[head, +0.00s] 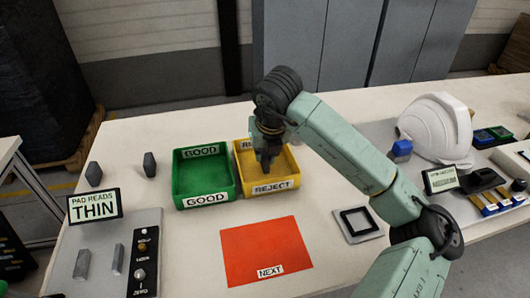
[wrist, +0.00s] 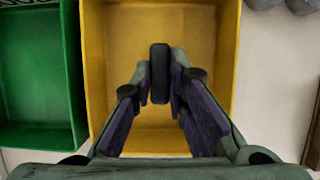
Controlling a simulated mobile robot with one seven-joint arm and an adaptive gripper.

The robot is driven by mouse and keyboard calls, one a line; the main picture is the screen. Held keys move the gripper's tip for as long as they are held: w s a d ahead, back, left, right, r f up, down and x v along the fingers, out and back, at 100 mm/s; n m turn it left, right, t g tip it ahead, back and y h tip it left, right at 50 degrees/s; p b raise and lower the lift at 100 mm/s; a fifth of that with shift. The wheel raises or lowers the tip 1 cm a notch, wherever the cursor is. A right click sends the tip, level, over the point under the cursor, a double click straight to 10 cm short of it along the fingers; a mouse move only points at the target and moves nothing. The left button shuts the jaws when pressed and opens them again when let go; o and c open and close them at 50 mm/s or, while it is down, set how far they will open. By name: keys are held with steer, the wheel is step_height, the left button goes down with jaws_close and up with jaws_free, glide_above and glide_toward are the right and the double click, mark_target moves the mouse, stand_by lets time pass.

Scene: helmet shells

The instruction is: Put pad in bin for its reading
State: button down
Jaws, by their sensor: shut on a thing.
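My gripper (head: 267,163) points down over the yellow bin (head: 271,193), which is labelled REJECT. In the wrist view the two fingers (wrist: 161,88) are closed on a dark grey upright pad (wrist: 160,70), with the yellow bin (wrist: 205,40) below. I cannot tell how far the pad is above the bin floor. The green bin (head: 205,188), labelled GOOD, stands just left of the yellow one and looks empty. The display (head: 94,207) reads PAD READS THIN.
A gauge plate (head: 113,255) with metal blocks and a knob is at front left. Two dark pads (head: 150,164) stand behind it. An orange-red NEXT mat (head: 266,250) lies in front. A black-framed square (head: 357,224), a white helmet shell (head: 435,128) and small parts are at right.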

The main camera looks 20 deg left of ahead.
steer(key=shift+f+b, duration=0.5)
steer(key=c, duration=1.5)
jaws_free()
steer(key=shift+r, duration=0.1)
steer(key=v, duration=1.2)
